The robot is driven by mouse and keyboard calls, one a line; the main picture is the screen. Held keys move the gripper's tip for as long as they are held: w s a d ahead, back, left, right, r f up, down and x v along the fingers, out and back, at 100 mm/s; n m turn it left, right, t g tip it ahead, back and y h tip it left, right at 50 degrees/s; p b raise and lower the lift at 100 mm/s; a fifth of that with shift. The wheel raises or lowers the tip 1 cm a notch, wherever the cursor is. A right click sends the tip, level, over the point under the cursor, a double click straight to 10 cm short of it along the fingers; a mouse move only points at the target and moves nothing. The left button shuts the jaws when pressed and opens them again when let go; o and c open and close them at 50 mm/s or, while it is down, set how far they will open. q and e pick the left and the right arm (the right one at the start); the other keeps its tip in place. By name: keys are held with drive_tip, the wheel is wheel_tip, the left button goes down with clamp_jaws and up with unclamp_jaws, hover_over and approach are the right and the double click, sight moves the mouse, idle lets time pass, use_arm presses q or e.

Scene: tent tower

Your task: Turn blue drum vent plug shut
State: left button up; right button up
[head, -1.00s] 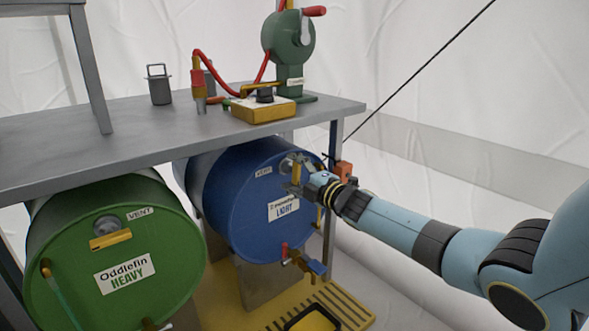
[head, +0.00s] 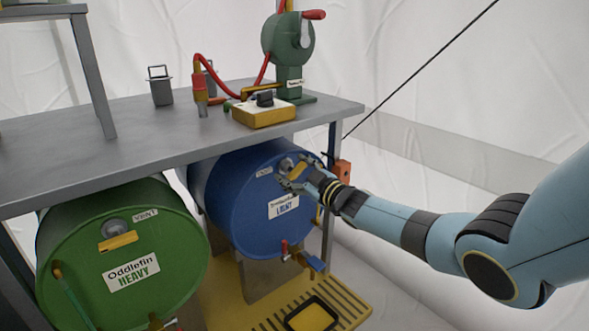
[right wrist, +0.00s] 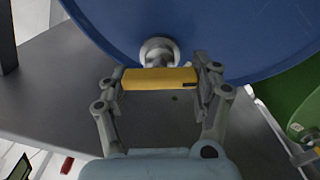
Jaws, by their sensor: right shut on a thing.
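The blue drum (head: 240,211) lies on its side under the bench, its round face toward me. Its vent plug has a grey boss (head: 287,164) near the top of the face and a yellow bar handle (head: 298,172). In the right wrist view the yellow handle (right wrist: 159,78) lies level across the picture, between the two fingers. My right gripper (head: 296,178) is shut on this handle, and in the head view it covers part of it. The grey boss (right wrist: 158,50) shows behind the handle. My left gripper is not in view.
A green drum (head: 170,243) with its own yellow-handled vent stands to the left. The grey bench top (head: 150,118) overhangs both drums. An orange box (head: 343,170) is close by on the right.

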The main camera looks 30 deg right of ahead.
drive_tip(key=m, duration=0.3)
drive_tip(key=shift+d+m+p, duration=0.1)
drive_tip(key=shift+m+p, duration=0.2)
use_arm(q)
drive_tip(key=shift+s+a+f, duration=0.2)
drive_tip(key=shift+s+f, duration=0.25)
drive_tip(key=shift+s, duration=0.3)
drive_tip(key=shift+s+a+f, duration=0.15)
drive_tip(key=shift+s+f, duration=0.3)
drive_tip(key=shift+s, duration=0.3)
use_arm(e)
drive_tip(key=shift+m, duration=1.2)
drive_tip(key=shift+s+f+m, duration=0.1)
drive_tip(key=shift+m, duration=0.2)
drive_tip(key=o, duration=1.2)
drive_tip(key=shift+d, duration=0.1)
drive_tip(key=shift+c, duration=0.2)
drive_tip(key=s, duration=1.2)
drive_tip(key=shift+d, duration=0.4)
use_arm(q)
drive_tip(key=shift+p, duration=0.3)
